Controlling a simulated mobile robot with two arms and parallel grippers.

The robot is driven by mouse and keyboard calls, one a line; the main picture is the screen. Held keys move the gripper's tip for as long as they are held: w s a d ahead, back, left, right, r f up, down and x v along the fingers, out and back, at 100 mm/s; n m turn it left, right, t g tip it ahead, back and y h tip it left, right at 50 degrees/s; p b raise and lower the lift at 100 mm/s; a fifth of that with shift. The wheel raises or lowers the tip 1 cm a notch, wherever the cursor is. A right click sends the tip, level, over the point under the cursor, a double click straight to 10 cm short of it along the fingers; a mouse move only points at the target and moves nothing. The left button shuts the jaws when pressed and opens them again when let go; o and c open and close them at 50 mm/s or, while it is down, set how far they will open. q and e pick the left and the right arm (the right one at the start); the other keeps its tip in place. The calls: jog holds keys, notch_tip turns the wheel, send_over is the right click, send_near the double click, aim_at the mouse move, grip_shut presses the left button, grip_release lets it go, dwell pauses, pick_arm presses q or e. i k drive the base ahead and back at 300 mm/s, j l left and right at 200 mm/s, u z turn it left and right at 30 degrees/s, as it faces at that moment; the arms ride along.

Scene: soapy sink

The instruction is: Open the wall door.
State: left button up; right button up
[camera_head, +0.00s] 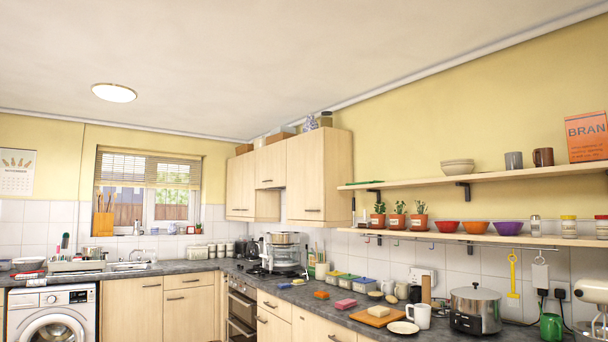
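The wall cupboards hang in the back right corner, in the middle of the head view. The nearest one has a large pale wood wall door (305,178), with a small dark handle near its lower edge. A shorter door (270,165) and another tall door (240,186) sit to its left. All of these doors look closed. Neither of my grippers shows in the view.
Two open shelves (480,180) with bowls, mugs and potted plants run along the right wall. Below, the dark countertop (460,334) is crowded with a slow cooker (474,309), mugs and containers. A washing machine (52,315) stands at the lower left.

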aim_at(305, 180)
jog(key=i+l, duration=0.15)
jog(key=l, duration=0.2)
jog(key=i+l+u, duration=0.4)
jog(key=i, duration=0.25)
jog(key=i+l+u, duration=0.3)
jog(key=i+l, duration=0.15)
jog(key=i+u, duration=0.4)
jog(key=i, duration=1.2)
